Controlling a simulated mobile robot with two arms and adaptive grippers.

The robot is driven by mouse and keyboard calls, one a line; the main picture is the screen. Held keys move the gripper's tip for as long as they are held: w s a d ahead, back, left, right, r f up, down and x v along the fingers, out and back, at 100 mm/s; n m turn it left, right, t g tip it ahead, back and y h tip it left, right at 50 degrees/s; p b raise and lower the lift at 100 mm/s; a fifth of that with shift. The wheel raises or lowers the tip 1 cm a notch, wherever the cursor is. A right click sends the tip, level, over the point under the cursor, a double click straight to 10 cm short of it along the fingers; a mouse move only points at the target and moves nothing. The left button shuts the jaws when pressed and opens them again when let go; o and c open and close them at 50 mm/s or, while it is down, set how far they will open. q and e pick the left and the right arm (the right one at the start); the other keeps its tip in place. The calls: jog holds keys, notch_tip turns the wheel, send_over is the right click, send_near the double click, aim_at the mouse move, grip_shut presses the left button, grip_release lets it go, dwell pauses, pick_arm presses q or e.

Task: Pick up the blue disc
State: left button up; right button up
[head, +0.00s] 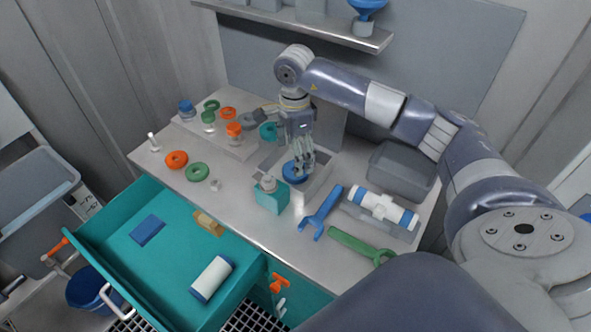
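The blue disc (291,177) lies low inside a grey open-topped holder (318,184) near the middle of the table. My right gripper (302,168) points down at the disc, with its fingertips over or against the disc's right part. The fingers hide part of the disc. I cannot tell whether they touch it or how far apart they are. My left gripper is not in view.
A blue wrench (320,213), green wrench (360,247) and white-blue cylinder (383,208) lie to the right. Rings and capped vessels stand left. The teal drawer (120,225) is open.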

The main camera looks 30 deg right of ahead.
notch_tip(320, 180, down, 4)
jog(key=shift+a+f+p, duration=0.1)
jog(key=shift+a+p, duration=0.05)
jog(key=shift+p, duration=0.9)
jog(key=shift+f, duration=0.55)
jog(key=c, duration=1.2)
